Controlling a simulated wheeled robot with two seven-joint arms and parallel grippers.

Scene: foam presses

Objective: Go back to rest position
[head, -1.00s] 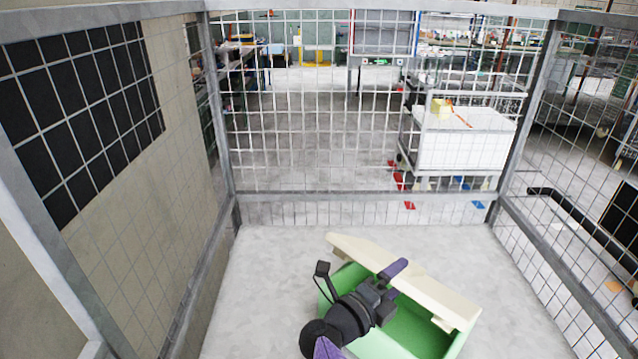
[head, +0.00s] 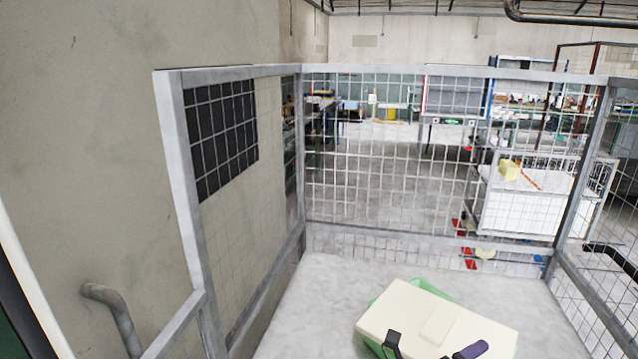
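A green box (head: 432,287) stands on the pale floor at the bottom of the head view. A cream panel (head: 400,309) with a raised rectangle lies across its top and hides most of it; green shows along the back and at the front left. Part of a gripper, which I take to be my left (head: 472,351), shows at the bottom edge: a purple finger and a black piece in front of the panel. The rest is cut off, so I cannot tell whether it is open or touches the panel. My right gripper is out of view.
A grey mesh fence (head: 445,241) closes off the pale floor (head: 325,290) at the back and sides. A concrete wall with a bent pipe (head: 118,308) is at the left. A white cart (head: 517,213) stands beyond the fence. The floor left of the box is clear.

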